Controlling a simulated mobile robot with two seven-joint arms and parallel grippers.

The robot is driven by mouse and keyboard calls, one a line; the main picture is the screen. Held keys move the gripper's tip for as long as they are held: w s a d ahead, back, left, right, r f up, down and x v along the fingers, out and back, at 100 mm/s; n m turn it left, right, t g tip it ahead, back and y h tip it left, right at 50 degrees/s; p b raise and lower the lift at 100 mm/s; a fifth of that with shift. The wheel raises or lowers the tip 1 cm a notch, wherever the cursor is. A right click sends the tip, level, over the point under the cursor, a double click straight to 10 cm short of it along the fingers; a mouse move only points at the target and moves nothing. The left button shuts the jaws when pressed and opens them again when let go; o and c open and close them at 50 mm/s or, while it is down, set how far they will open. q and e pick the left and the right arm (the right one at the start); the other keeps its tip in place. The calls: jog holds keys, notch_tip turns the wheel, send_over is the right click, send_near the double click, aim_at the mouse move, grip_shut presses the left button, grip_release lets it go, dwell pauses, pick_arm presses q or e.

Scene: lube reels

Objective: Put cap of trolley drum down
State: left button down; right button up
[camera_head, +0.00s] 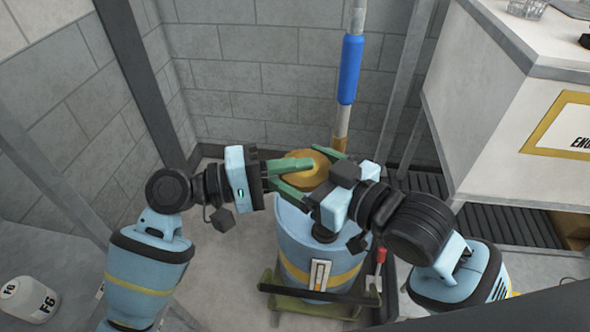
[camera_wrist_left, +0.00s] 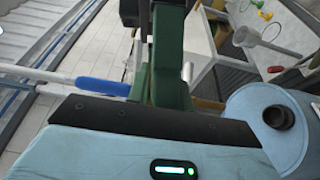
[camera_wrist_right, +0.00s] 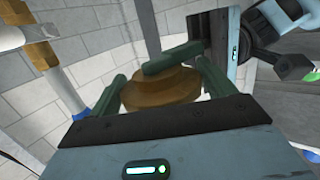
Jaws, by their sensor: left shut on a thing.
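The cap (camera_head: 303,168) is a round yellow-orange disc, held above the trolley drum (camera_head: 318,245). My left gripper (camera_head: 292,178) is shut on it, with green fingers over and under its edge. The cap also shows in the right wrist view (camera_wrist_right: 160,88). My right gripper (camera_wrist_right: 163,85) is open, its fingers spread on either side of the cap; I cannot tell if they touch it. The drum is blue with a yellow band and stands upright on a green trolley (camera_head: 310,307). A dark round fitting (camera_wrist_left: 278,117) on the drum top shows in the left wrist view.
A pole with a blue sleeve (camera_head: 350,70) rises behind the drum. Grey block walls stand behind. A white cabinet (camera_head: 510,110) is at the right. A white container marked F6 (camera_head: 30,297) lies at the lower left. A red-handled lever (camera_head: 380,262) is beside the drum.

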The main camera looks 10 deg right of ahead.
jog(key=o, duration=0.3)
jog(key=s+d+f+m+t+h, duration=0.4)
jog(key=d+f+m+h, duration=0.5)
jog(key=d, duration=0.6)
jog(key=w+a+f+n+g+y+b, duration=0.15)
jog(key=a+f+n+y, duration=0.35)
jog(key=a+f, duration=0.55)
pick_arm(q)
notch_tip(320, 180, down, 11)
jog(key=n+b, duration=0.1)
jog(key=b, duration=0.2)
jog(key=shift+f+n, duration=0.15)
jog(key=shift+n, duration=0.25)
pick_arm(e)
jog(key=shift+w+a+f+n+g+y, duration=0.15)
jog(key=shift+f+n+y, duration=0.15)
jog(key=shift+f, duration=1.8)
jog(key=shift+s+f+n+g+y, duration=0.15)
jog(key=shift+f+n+y, duration=0.15)
jog(key=shift+f, duration=1.75)
jog(key=shift+w+a+f+n+g+y, duration=0.15)
jog(key=shift+f+n, duration=0.25)
jog(key=shift+f, duration=1.7)
